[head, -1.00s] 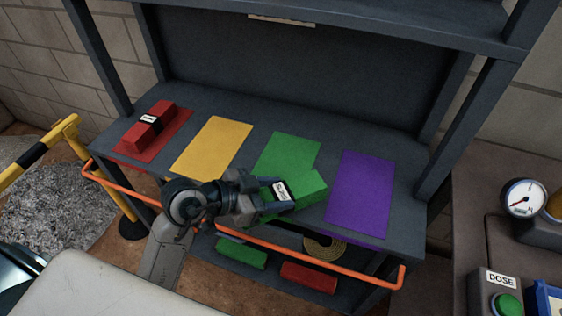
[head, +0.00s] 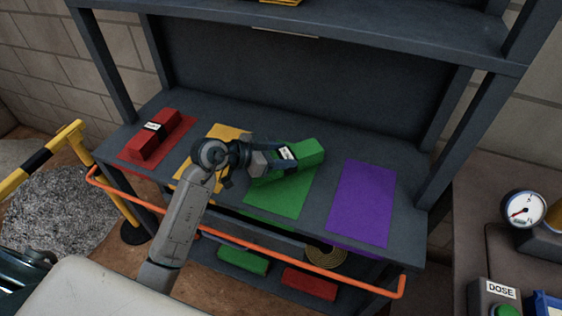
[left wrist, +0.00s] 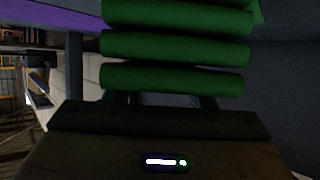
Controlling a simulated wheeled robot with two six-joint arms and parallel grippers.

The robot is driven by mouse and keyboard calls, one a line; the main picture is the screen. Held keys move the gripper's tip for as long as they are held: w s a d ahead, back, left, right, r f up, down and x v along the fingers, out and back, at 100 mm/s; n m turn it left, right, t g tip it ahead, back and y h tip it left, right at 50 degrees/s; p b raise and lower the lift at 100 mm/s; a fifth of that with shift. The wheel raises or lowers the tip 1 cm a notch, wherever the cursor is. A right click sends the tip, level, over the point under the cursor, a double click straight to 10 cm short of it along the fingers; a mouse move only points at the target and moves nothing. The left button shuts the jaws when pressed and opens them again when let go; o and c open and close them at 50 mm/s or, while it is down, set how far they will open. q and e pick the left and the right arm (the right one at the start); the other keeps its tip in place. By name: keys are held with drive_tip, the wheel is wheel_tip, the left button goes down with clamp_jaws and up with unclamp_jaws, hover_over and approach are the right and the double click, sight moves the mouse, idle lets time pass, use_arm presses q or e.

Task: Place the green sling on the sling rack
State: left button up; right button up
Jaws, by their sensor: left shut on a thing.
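The green sling (head: 310,152) is a folded bundle with a white label, over the far part of the green patch (head: 280,198) on the sling rack shelf (head: 325,196). My left gripper (head: 274,158) is shut on its left part. Its folded green layers (left wrist: 175,47) fill the top of the left wrist view, close in front of the gripper. The bundle is tilted across the patch; I cannot tell whether it touches the shelf. My right gripper is not in view.
A red sling (head: 152,139) lies on the red patch at left. The yellow patch (head: 188,172) is partly behind my arm; the purple patch (head: 362,203) is bare. An orange rail (head: 330,272) runs along the front. Green and red bundles (head: 308,282) sit below.

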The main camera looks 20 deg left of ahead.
use_arm(q)
wheel_tip(320, 180, down, 3)
drive_tip(key=shift+s+r, duration=0.1)
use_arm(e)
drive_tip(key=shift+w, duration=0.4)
use_arm(q)
drive_tip(key=o, duration=1.4)
drive_tip(key=shift+f, duration=0.2)
drive_tip(key=shift+s+a+r, duration=0.15)
drive_tip(key=shift+a+r, duration=0.05)
drive_tip(key=shift+v, duration=5.75)
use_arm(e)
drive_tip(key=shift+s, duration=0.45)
